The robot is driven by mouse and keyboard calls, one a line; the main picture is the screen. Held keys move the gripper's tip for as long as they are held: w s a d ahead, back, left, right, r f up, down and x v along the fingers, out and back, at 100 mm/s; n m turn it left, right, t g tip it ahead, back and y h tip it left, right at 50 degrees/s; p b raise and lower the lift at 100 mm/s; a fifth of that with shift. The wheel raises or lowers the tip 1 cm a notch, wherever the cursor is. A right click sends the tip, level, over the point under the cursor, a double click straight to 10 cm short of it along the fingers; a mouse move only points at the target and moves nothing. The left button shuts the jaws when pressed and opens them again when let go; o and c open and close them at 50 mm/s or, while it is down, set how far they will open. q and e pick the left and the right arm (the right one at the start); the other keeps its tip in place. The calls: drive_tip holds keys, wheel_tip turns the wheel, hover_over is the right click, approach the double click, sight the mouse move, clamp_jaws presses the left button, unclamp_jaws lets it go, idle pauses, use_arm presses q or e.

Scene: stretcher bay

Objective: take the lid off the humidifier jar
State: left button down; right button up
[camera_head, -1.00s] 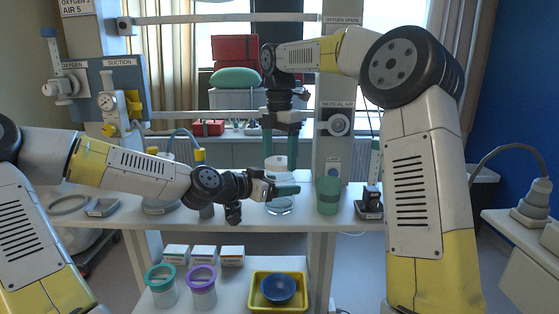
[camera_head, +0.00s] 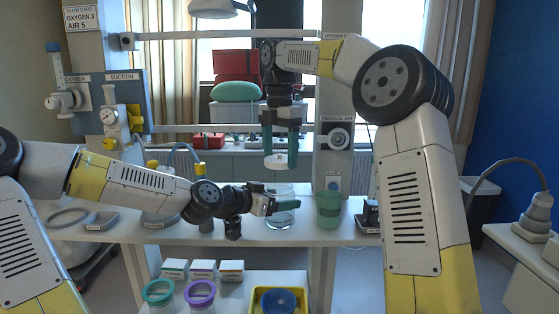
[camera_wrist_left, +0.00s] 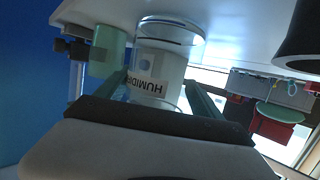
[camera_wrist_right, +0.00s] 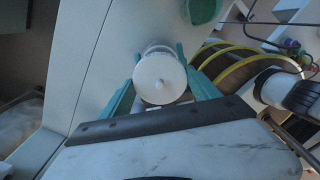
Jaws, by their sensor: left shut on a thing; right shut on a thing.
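The clear humidifier jar (camera_head: 280,218) stands on the white table. Its printed label (camera_wrist_left: 146,88) shows upside down in the left wrist view. My left gripper (camera_head: 284,201) comes in from the left and is shut around the jar. My right gripper (camera_head: 280,150) points down above the jar and is shut on the round white lid (camera_head: 276,162). The lid hangs level, clear of the jar, with a visible gap below it.
A green cup (camera_head: 328,208) stands just right of the jar. A dark device (camera_head: 370,215) is farther right, partly behind my right arm. The shelf below holds small boxes, teal- and purple-rimmed jars, and a yellow tray (camera_head: 256,299) with a blue bowl (camera_head: 277,302).

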use_arm(q)
unclamp_jaws()
drive_tip(key=shift+a, duration=0.1)
